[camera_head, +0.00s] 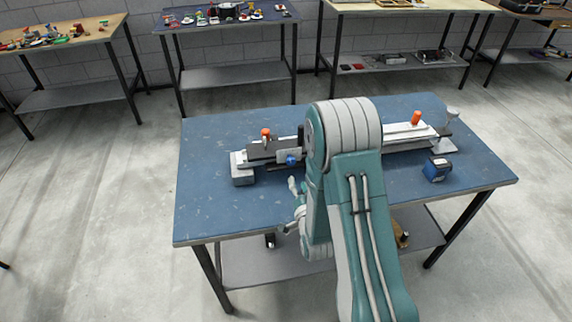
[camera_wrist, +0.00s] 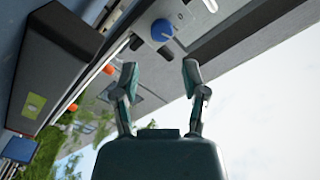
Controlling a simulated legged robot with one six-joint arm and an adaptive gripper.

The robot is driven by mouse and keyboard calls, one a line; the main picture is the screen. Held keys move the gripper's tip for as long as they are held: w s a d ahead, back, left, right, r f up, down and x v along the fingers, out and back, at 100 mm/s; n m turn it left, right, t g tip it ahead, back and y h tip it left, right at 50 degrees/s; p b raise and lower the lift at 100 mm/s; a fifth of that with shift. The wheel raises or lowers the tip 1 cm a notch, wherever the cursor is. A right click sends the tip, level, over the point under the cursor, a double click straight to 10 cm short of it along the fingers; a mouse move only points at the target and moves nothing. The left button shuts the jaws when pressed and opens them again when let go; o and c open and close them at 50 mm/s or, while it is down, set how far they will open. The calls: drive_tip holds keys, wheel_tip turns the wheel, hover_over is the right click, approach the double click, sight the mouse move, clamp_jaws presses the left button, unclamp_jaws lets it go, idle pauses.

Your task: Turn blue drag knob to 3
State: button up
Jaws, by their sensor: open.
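The blue knob (camera_head: 291,161) sits on the front side of a grey and white rail-like fixture (camera_head: 250,157) on the blue table. In the wrist view the blue knob (camera_wrist: 161,30) shows on a light plate, beyond and between my fingertips. A pointer or dial number on it is too small to read. My gripper (camera_wrist: 160,75) is open and empty, its two fingers apart, and does not touch the knob. In the head view my gripper (camera_head: 292,208) is partly hidden behind my arm, in front of and below the knob.
An orange knob (camera_head: 266,133) tops the fixture's left part and another orange piece (camera_head: 416,118) its right part. A blue boxy object (camera_head: 436,169) stands at the table's right. The table's front left (camera_head: 225,215) is clear. Other workbenches (camera_head: 235,75) stand behind.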

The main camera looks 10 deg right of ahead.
sight(291, 163)
drive_tip(key=w, duration=0.9)
drive_tip(key=shift+w+a, duration=0.1)
drive_tip(key=shift+a, duration=0.15)
drive_tip(key=shift+w+d, duration=0.15)
drive_tip(key=shift+w, duration=0.05)
drive_tip(key=shift+d, duration=0.1)
drive_tip(key=shift+c, duration=0.4)
drive_tip(key=c, duration=0.6)
clamp_jaws()
